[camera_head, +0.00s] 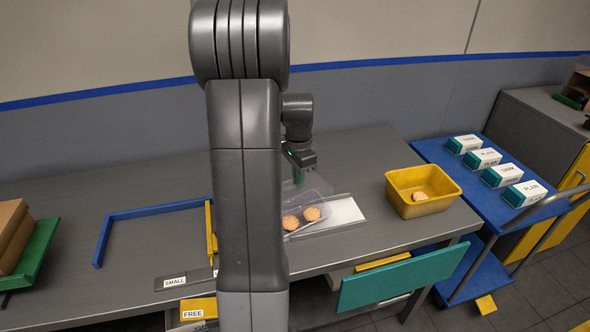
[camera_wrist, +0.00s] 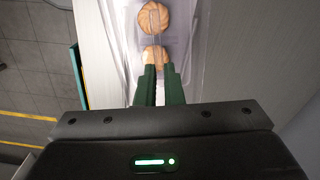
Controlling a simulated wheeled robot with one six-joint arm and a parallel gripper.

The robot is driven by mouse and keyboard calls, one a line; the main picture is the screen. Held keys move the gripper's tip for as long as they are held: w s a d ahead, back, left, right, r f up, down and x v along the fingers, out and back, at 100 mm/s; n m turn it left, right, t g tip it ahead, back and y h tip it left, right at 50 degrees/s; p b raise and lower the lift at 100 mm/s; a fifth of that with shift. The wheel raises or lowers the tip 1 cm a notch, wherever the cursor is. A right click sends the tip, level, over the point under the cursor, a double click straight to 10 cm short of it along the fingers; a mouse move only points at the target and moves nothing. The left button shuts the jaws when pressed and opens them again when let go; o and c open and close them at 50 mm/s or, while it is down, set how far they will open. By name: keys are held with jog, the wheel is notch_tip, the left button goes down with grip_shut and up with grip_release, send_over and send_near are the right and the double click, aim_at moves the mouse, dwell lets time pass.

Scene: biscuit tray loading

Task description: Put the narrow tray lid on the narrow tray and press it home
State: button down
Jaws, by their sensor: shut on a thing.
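My gripper (camera_head: 299,178) is shut on the clear narrow tray lid (camera_head: 316,184), seen at the green fingertips (camera_wrist: 159,72) in the wrist view. The lid is see-through and has a thin raised strip (camera_wrist: 154,20) along its middle. Below it is the clear narrow tray (camera_head: 304,228) with two round biscuits showing, one nearer the left (camera_head: 290,222) and one to its right (camera_head: 311,214). In the head view my arm hides the tray's left part. I cannot tell whether the lid touches the tray rim.
A blue corner fence (camera_head: 150,213) is at left. A blue cart (camera_head: 432,152) carries several labelled boxes. A teal panel (camera_head: 400,279) hangs at the front edge.

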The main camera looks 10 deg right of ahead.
aim_at(298, 196)
jog(key=shift+s, duration=0.15)
jog(key=shift+a, duration=0.1)
jog(key=shift+f, duration=0.15)
jog(key=shift+f+b, duration=2.2)
jog(key=shift+f, duration=1.05)
jog(key=shift+s+a, duration=0.15)
jog(key=shift+s, duration=0.05)
jog(key=shift+f+b, duration=0.55)
jog(key=shift+f, duration=0.3)
jog(key=shift+s, duration=0.1)
jog(key=c, duration=1.5)
grip_release()
